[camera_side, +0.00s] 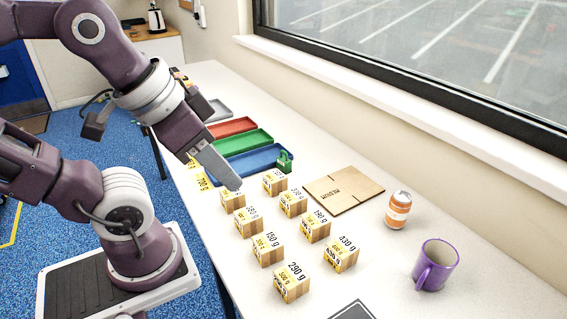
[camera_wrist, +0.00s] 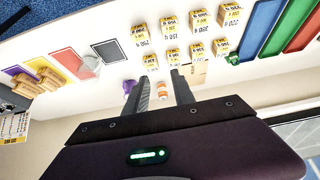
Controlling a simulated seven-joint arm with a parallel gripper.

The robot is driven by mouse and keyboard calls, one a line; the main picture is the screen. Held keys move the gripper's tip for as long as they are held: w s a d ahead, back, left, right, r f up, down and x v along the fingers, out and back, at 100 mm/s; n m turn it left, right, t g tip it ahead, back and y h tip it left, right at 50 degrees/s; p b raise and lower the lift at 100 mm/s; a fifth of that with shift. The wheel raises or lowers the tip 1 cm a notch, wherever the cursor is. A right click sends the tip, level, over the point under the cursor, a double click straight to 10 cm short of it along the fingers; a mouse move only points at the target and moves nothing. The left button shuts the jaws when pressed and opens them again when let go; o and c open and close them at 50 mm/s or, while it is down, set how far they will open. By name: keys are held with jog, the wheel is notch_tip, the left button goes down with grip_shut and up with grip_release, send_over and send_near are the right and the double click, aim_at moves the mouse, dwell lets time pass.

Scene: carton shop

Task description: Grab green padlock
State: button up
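The green padlock (camera_side: 284,161) stands upright at the right end of the blue tray (camera_side: 247,163) in the side view. I cannot tell whether it touches the tray's rim. It shows small in the wrist view (camera_wrist: 234,59), right of the fingers, beside a yellow-labelled box. My gripper (camera_side: 232,186) points down over the table, left of the padlock and near the closest carton boxes. In the wrist view its two fingers (camera_wrist: 163,74) are apart with nothing held between them.
Several small weight-labelled boxes (camera_side: 292,283) stand in two rows in front of the padlock. A flat cardboard sheet (camera_side: 343,190) lies to its right, then an orange-white can (camera_side: 398,210) and purple mug (camera_side: 435,266). Green (camera_side: 243,141) and red (camera_side: 232,127) trays lie behind.

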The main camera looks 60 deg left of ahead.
jog(key=n+g+y, duration=0.9)
jog(key=n+y, duration=0.1)
jog(key=n, duration=0.9)
send_over(288, 160)
jog(key=s+d, duration=0.3)
jog(key=d, duration=0.4)
notch_tip(288, 160, down, 22)
jog(key=shift+w+r, duration=0.1)
jog(key=shift+w, duration=0.05)
jog(key=w+a+f+y, duration=0.1)
jog(key=w+f+t+y, duration=0.1)
jog(key=f+y, duration=0.1)
jog(key=shift+w+a+n, duration=0.4)
jog(key=x, duration=0.7)
jog(key=shift+w+f, duration=0.2)
jog(key=shift+w, duration=0.05)
grip_shut()
